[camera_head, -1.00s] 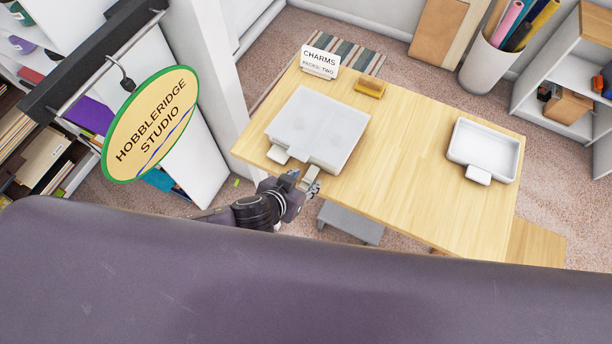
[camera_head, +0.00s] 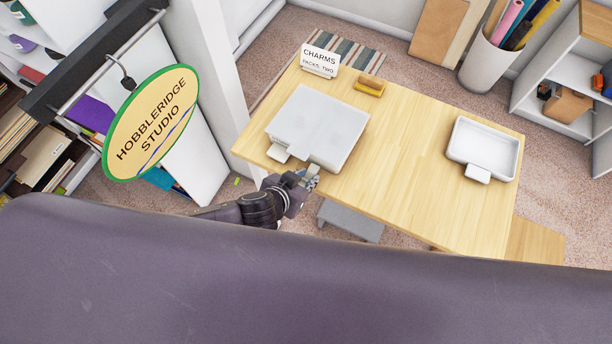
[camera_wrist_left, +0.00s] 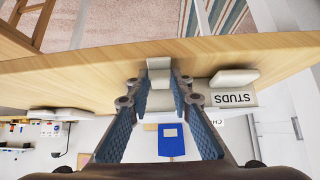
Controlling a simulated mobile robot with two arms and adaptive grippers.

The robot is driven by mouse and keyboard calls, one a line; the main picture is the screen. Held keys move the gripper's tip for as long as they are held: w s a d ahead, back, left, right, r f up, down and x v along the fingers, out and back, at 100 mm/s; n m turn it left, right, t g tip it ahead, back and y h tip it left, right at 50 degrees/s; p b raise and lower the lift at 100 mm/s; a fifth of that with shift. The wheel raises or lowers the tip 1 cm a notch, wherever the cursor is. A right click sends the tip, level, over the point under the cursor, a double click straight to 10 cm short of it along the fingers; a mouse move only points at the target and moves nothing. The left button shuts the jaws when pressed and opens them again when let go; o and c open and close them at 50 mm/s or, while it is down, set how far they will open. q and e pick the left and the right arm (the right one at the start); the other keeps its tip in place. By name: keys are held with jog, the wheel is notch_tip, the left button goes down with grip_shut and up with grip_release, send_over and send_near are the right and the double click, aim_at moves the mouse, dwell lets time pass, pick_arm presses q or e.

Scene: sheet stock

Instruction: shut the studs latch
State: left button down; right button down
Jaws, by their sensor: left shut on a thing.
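A flat pale grey case (camera_head: 322,125) lies with its lid down on the wooden table. One pale latch tab (camera_head: 279,153) sticks out from its front edge at the left. My left gripper (camera_head: 311,178) is at the front edge, right of that tab. In the left wrist view its blue-padded fingers (camera_wrist_left: 160,82) are shut on a small pale tab (camera_wrist_left: 160,66). A second pale tab (camera_wrist_left: 233,78) is beside them, close to a label reading STUDS (camera_wrist_left: 233,98). My gripper hides most of the held tab in the head view. My right gripper is not in view.
A white tray (camera_head: 458,158) with a front tab sits at the table's right. A CHARMS sign (camera_head: 320,61) and a yellow-brown block (camera_head: 369,86) stand behind the case. The table (camera_head: 400,190) is bare between case and tray. A grey stool (camera_head: 350,221) is below the front edge.

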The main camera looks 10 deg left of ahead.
pick_arm(q)
jog(key=shift+w+r, duration=0.1)
jog(key=shift+w+d+r+g+y, duration=0.15)
jog(key=shift+r+g+y, duration=0.25)
jog(key=shift+g, duration=0.4)
jog(key=shift+w+r+g+y, duration=0.1)
jog(key=shift+r+g+y, duration=0.1)
jog(key=shift+g, duration=0.4)
jog(key=shift+w+r+g+y, duration=0.1)
jog(key=shift+r+g+y, duration=0.1)
jog(key=shift+g, duration=0.4)
jog(key=shift+s+f, duration=0.1)
jog(key=shift+f, duration=0.05)
jog(key=shift+s+f+t, duration=0.2)
jog(key=shift+f+t, duration=0.1)
jog(key=shift+t, duration=0.3)
jog(key=shift+s+a+f+t+h, duration=0.15)
jog(key=shift+f+t+h, duration=0.15)
jog(key=shift+t, duration=0.3)
jog(key=shift+w+a+f+t+h, duration=0.15)
jog(key=shift+t+h, duration=0.15)
jog(key=shift+t, duration=0.3)
jog(key=shift+s+d, duration=0.1)
